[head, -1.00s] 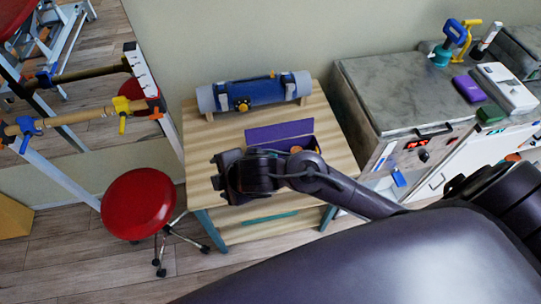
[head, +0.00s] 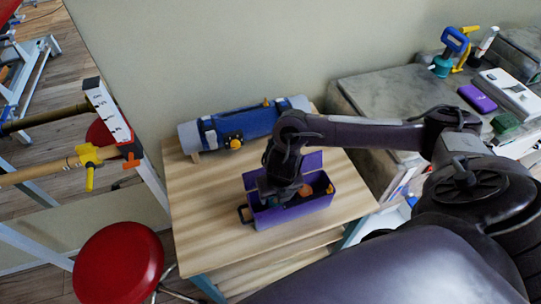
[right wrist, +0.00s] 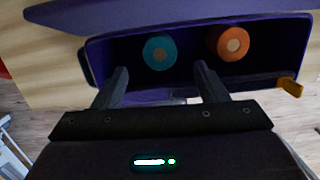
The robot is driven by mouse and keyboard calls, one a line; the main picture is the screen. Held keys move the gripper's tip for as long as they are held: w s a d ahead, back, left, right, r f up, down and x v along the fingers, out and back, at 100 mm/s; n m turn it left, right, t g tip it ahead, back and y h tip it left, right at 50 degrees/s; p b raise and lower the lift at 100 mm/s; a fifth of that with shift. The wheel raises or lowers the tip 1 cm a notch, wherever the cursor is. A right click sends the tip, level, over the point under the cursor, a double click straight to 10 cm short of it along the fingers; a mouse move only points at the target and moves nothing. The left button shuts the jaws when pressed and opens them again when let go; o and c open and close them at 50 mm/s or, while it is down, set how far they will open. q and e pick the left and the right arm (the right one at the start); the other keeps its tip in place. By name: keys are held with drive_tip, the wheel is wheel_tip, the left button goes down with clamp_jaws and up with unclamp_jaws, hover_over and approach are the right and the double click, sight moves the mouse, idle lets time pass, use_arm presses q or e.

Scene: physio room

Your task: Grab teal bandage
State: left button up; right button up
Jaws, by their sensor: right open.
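The teal bandage (right wrist: 160,53) is a roll inside the open purple box (right wrist: 290,45), seen end-on in the right wrist view. An orange roll (right wrist: 232,43) stands beside it on the right, with a gap between them. My right gripper (right wrist: 159,75) is open and empty, its two fingers at the near wall of the box, short of the teal roll. In the head view the right gripper (head: 277,190) is over the left part of the purple box (head: 305,210) and hides the teal roll. My left gripper is not in view.
The box stands on a light wooden table (head: 205,245) with its lid raised at the back. A blue cylinder device (head: 245,125) lies behind it. A red stool (head: 118,262) is at left, a grey-topped cabinet (head: 390,95) at right.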

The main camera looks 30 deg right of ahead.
sight(276, 201)
wheel_tip(276, 201, down, 3)
drive_tip(key=shift+d+r+p, duration=0.1)
drive_tip(key=shift+r+p, duration=0.1)
drive_tip(key=shift+p, duration=0.1)
drive_tip(key=f, duration=0.1)
drive_tip(key=w+f, duration=0.1)
drive_tip(key=shift+f, duration=0.3)
drive_tip(key=shift+w+d+f, duration=0.1)
drive_tip(key=shift+f, duration=0.65)
drive_tip(key=c, duration=0.6)
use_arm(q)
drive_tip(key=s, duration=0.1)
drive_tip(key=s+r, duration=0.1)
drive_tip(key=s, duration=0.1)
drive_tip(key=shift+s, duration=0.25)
use_arm(e)
drive_tip(key=c, duration=0.5)
drive_tip(key=shift+o, duration=0.2)
